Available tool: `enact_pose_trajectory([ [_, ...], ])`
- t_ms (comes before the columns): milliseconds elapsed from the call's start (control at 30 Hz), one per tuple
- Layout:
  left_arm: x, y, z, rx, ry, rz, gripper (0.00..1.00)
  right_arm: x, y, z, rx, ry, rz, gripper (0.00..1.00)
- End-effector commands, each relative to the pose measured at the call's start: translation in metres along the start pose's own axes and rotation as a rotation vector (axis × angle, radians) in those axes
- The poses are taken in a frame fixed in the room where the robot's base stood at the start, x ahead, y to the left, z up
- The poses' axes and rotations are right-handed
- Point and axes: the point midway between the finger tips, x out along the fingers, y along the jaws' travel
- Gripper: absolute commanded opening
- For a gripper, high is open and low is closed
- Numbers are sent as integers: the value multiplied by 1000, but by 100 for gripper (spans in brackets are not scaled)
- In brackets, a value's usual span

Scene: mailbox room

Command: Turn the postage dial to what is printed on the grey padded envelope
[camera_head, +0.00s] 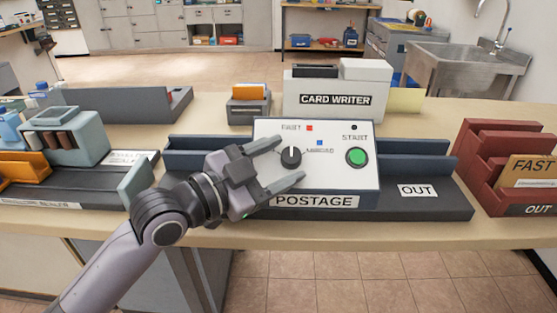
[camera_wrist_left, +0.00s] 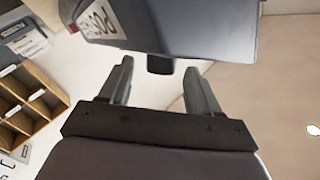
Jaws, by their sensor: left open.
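The postage machine (camera_head: 330,185) stands on the counter, with a white sloping front labelled POSTAGE. Its black dial (camera_head: 291,157) has a red mark by FAST above it and a blue mark by a small word, seemingly ABROAD, to its right. Any mark to its left is hidden by my gripper. The pointer's setting is too small to tell surely. My left gripper (camera_head: 289,161) is open, one finger above and one below the dial. In the left wrist view the dial (camera_wrist_left: 160,65) sits between the fingertips. I cannot make out the grey padded envelope. My right gripper is not in view.
A green START button (camera_head: 356,157) is right of the dial. A dark tray (camera_head: 430,202) marked OUT adjoins the machine. A red rack (camera_head: 490,170) holds an envelope marked FAST (camera_head: 533,171). The card writer (camera_head: 335,100) stands behind; another machine (camera_head: 70,140) stands left.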

Motion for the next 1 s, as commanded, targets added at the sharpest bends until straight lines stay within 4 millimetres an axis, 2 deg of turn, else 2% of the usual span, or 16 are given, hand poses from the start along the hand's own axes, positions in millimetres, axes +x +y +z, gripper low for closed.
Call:
enact_pose_trajectory([
  [267,2,0,0,1,0,0,62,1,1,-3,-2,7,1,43],
  [300,2,0,0,1,0,0,56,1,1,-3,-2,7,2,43],
  [367,2,0,0,0,0,0,36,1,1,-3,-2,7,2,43],
  [400,2,0,0,0,0,0,23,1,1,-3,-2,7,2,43],
  [467,2,0,0,0,0,0,6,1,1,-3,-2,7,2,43],
  [1000,2,-3,3,41,3,87,7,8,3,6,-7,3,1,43],
])
